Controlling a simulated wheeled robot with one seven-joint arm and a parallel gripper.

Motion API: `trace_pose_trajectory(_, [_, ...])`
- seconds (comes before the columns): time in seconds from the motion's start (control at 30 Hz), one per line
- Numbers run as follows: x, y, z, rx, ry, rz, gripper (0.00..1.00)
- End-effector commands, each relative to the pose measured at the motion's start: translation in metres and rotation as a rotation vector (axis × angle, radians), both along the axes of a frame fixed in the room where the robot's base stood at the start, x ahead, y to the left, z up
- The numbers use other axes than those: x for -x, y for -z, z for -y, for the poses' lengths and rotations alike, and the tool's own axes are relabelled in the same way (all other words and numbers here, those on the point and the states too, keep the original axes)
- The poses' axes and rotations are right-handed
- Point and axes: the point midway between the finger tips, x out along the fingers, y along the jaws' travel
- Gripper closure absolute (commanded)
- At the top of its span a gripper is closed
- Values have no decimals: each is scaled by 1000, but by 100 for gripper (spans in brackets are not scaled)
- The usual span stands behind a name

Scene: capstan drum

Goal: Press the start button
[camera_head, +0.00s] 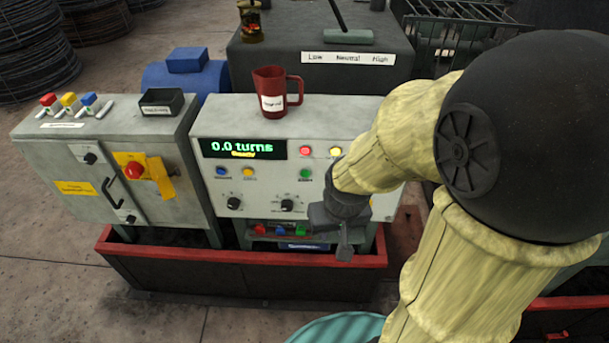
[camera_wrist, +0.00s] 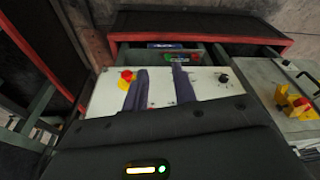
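The grey control panel (camera_head: 270,195) carries a display reading "0.0 turns" and several coloured buttons. My gripper (camera_head: 344,250) hangs in front of the panel's lower right, below and right of the green button. In the wrist view, the two fingers (camera_wrist: 160,72) stand apart with nothing between them, over the panel face (camera_wrist: 207,82). The green button cannot be made out there.
A red mug (camera_head: 270,95) stands on the panel top. A red emergency button on yellow (camera_head: 134,170) is on the left cabinet; a similar one (camera_wrist: 125,77) shows in the wrist view. A shelf tray (camera_head: 282,231) lies under the panel. A red-rimmed base (camera_head: 240,259) runs below.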

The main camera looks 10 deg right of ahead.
Motion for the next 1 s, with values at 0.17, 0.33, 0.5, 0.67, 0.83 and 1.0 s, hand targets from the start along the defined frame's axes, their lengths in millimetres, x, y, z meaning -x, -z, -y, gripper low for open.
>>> trace_pose_trajectory(0.17, [0, 0, 0, 0, 0, 0, 100])
trace_pose_trajectory(0.33, [0, 0, 0, 0, 0, 0, 100])
trace_pose_trajectory(0.5, [0, 0, 0, 0, 0, 0, 100])
trace_pose_trajectory(0.67, [0, 0, 0, 0, 0, 0, 100])
trace_pose_trajectory(0.83, [0, 0, 0, 0, 0, 0, 100])
trace_pose_trajectory(1.0, [0, 0, 0, 0, 0, 0, 100])
